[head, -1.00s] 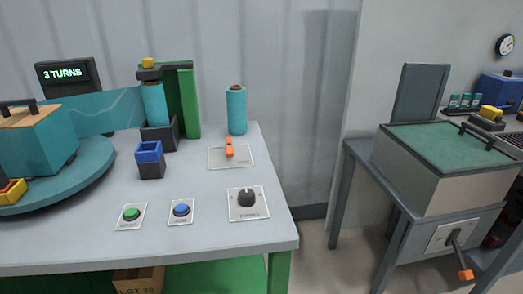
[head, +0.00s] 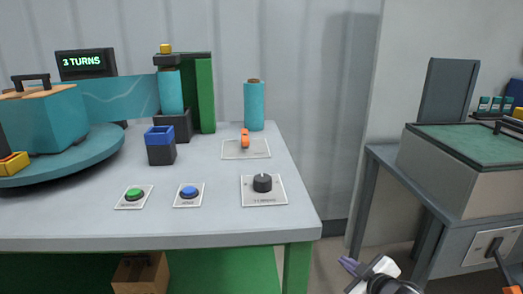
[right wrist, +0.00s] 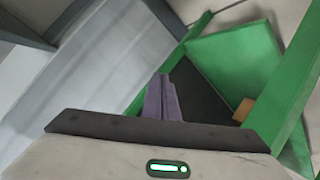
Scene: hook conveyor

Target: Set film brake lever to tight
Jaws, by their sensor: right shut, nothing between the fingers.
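The orange brake lever (head: 245,139) stands on a pale plate near the back right of the grey table, in front of a teal film roll (head: 254,106). The writing on its plate is too small to read. My right gripper (head: 349,265) is low, past the table's right front corner, well away from and below the lever. In the right wrist view its purple fingers (right wrist: 162,100) are together, with nothing between them. The lever does not show in that view. My left gripper is not in view.
The table (head: 225,215) also bears a black knob (head: 262,184), a blue button (head: 189,191), a green button (head: 134,194), a blue-topped block (head: 160,146) and a teal turntable (head: 75,157). A display (head: 85,63) reads "3 TURNS". A grey-green bench (head: 470,150) stands right, across a gap.

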